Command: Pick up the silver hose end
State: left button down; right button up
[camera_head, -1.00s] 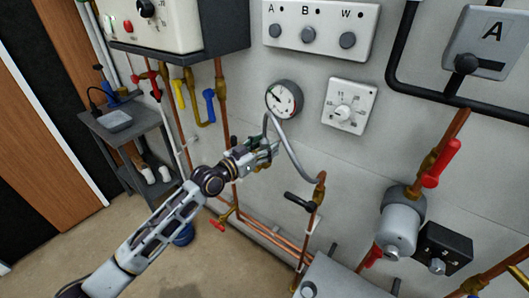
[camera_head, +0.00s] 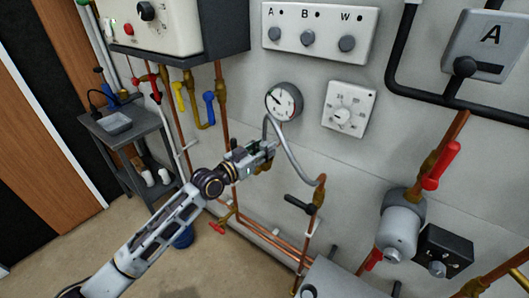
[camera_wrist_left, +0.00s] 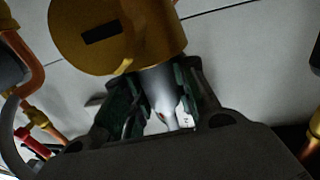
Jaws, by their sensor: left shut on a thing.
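The silver hose (camera_head: 299,161) bends in an arch from a copper pipe on the wall to my left gripper. My left gripper (camera_head: 269,151) is shut on the silver hose end, just below the pressure gauge. A wide brass fitting (camera_wrist_left: 120,35) shows beyond the fingers. The fingers partly hide the hose end in the head view. My right gripper is not in view.
The gauge (camera_head: 283,101) and a white dial box (camera_head: 348,108) are on the wall close by. A black-handled valve (camera_head: 298,203) sits below the hose. Copper pipes and coloured valve levers stand around. A grey trolley (camera_head: 126,133) is at the left.

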pick_arm(q)
jog(key=shift+r, duration=0.2)
jog(key=shift+r, duration=4.85)
jog(key=shift+f, duration=0.1)
